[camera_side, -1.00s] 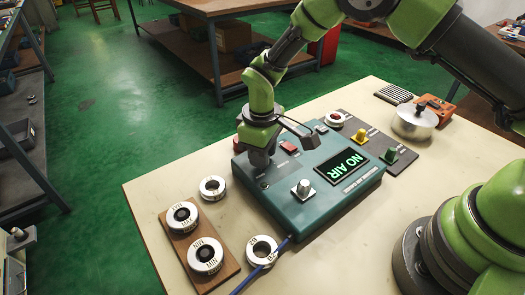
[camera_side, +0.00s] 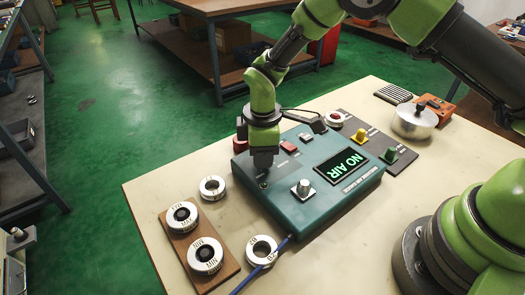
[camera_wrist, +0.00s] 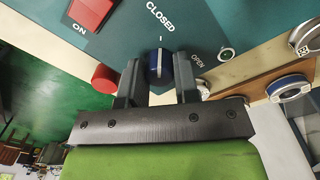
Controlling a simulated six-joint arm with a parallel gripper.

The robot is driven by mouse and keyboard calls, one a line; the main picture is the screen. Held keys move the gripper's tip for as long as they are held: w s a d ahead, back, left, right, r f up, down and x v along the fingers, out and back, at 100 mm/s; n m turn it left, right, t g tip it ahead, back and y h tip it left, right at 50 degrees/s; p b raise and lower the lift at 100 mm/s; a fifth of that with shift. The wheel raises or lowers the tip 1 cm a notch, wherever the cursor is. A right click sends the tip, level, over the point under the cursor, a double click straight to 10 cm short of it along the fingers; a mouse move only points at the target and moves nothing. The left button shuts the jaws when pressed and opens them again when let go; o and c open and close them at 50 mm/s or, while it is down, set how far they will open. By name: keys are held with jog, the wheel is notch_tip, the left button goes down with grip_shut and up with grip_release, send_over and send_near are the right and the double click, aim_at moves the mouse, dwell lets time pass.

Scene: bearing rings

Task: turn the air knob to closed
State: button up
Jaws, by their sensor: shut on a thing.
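The air knob (camera_wrist: 158,69) is dark blue with a white pointer line, on the teal control box (camera_wrist: 205,30). In the wrist view it sits between the two fingers of my gripper (camera_wrist: 157,62), which is shut on it. Its white line points up the picture at a small tick beneath the word CLOSED; the word OPEN is printed to the right. In the side view my gripper (camera_side: 262,165) points down at the left part of the control box (camera_side: 330,200), and the fingers hide most of the knob. The box's display (camera_side: 342,164) reads NO AIR in green.
A grey knob (camera_side: 303,189) and red switches (camera_side: 289,146) stand on the box. Bearing rings (camera_side: 212,187) lie left of it, some on a wooden board (camera_side: 192,229). A blue cable runs from the box's front. A metal pot (camera_side: 414,120) stands at the back right.

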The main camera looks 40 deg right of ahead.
jog(key=o, duration=0.9)
notch_tip(320, 180, up, 10)
jog(key=shift+s+a, duration=0.1)
jog(key=shift+s, duration=0.05)
jog(key=shift+r, duration=0.1)
jog(key=s+d+r+m+t, duration=0.1)
jog(key=s+d+r+m, duration=0.15)
jog(key=r, duration=0.25)
jog(key=s+d+r+m+t+y, duration=0.1)
jog(key=s+r+m, duration=0.1)
jog(key=s+r, duration=0.15)
jog(key=s+d+r+m+t, duration=0.1)
jog(key=s+d+r+m, duration=0.15)
jog(key=r, duration=0.25)
jog(key=s+r+m+t, duration=0.1)
jog(key=s+m, duration=0.2)
jog(key=s, duration=0.1)
jog(key=s+d+r+m+t, duration=0.1)
jog(key=s+m, duration=0.1)
jog(key=s, duration=0.3)
jog(key=s+d+r+m+t+y, duration=0.1)
jog(key=s+m, duration=0.2)
jog(key=s, duration=0.1)
jog(key=shift+s+d+r+m+t, duration=0.1)
jog(key=shift+s+d+m+t, duration=0.1)
jog(key=shift+m+t, duration=0.15)
